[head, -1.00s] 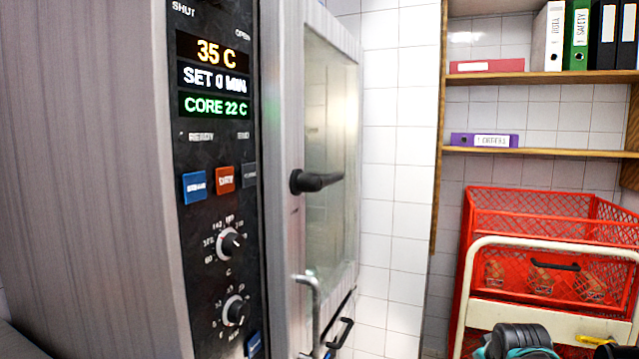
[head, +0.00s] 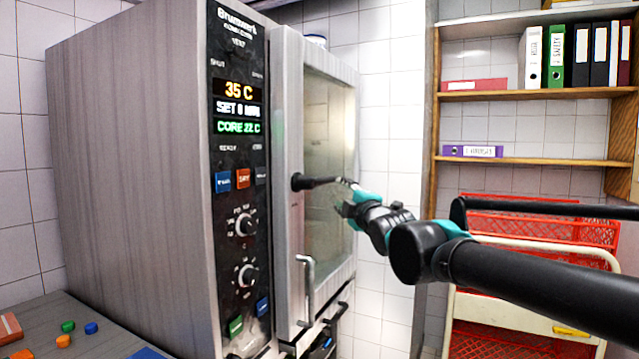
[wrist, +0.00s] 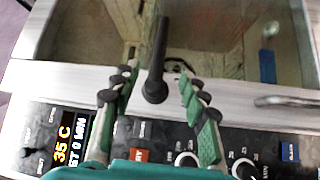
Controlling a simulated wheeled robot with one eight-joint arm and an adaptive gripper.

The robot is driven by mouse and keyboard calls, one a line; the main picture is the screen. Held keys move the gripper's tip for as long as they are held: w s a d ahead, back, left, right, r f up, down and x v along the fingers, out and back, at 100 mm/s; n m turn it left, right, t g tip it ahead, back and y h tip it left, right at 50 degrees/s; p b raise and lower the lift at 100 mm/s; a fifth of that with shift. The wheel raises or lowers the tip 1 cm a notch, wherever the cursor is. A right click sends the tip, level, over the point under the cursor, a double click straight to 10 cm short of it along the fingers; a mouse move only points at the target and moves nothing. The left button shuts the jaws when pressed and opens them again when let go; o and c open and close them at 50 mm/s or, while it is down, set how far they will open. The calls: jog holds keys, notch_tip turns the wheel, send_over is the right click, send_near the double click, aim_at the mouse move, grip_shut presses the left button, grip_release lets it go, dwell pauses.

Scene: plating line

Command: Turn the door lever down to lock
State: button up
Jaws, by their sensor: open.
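The black door lever (head: 316,182) sits on the oven door's frame and points sideways to the right, about level, over the glass. In the wrist view the lever (wrist: 158,60) lies between the spread fingers of my gripper (wrist: 157,90). The gripper is open, with a gap on each side of the lever. In the head view my gripper (head: 345,205) is at the lever's free end, and its fingers partly cover that end. The oven door (head: 330,110) looks closed against the steel oven (head: 140,150).
The control panel (head: 240,180) with buttons and knobs is left of the lever. A metal bar handle (head: 306,285) is lower on the door. A white-framed cart (head: 530,262) with red crates (head: 490,340) and a wooden shelf (head: 540,93) with binders stand right.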

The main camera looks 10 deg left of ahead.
aim_at(326, 182)
jog(key=x, duration=1.5)
jog(key=shift+w, duration=0.4)
grip_shut()
